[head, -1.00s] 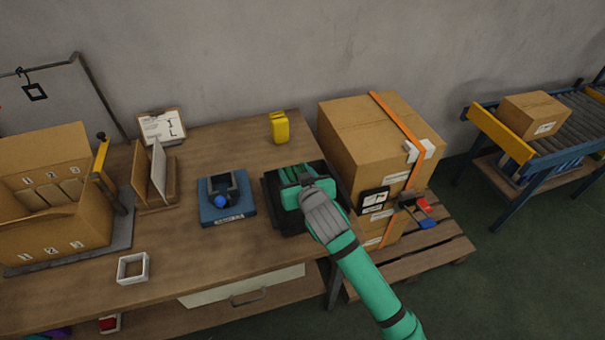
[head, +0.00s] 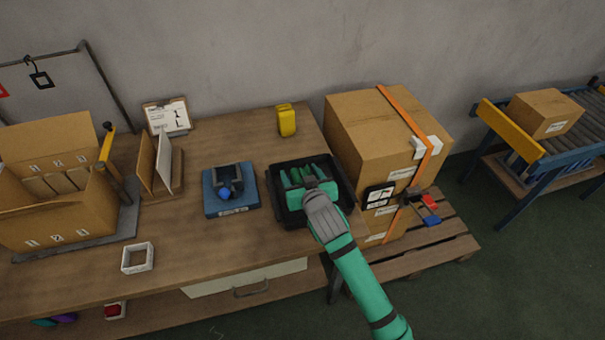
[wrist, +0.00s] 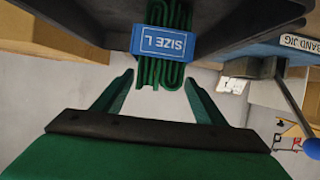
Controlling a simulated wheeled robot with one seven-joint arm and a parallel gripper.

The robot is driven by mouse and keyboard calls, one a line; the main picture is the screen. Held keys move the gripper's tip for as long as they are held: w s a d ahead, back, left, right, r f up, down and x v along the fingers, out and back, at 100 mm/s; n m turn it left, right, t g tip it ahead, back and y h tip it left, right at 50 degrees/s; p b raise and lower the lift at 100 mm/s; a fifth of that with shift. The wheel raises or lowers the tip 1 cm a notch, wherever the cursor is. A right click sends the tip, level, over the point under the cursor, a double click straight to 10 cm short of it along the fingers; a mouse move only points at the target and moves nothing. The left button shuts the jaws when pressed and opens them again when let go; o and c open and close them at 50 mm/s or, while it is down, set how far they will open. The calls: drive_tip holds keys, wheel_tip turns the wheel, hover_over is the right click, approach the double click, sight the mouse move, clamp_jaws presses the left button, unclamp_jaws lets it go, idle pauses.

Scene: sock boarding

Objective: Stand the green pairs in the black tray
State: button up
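The black tray (head: 285,219) lies on the right end of the bench, and its dark wall shows in the wrist view (wrist: 80,22). In the wrist view a folded green pair (wrist: 158,73) wears a blue band (wrist: 160,42) marked SIZE L. The pairs' lower parts are hidden.
The blue band jig (head: 230,203) stands just left of the tray. A stack of cartons (head: 370,130) rises close on its right. A yellow object (head: 287,121) stands behind, and a white square frame (head: 137,258) lies front left. The bench front between them is clear.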

drive_tip(key=shift+r, duration=0.1)
drive_tip(key=shift+s+d+r, duration=0.15)
drive_tip(key=shift+s+r, duration=0.05)
drive_tip(key=shift+s, duration=0.15)
drive_tip(key=v, duration=1.1)
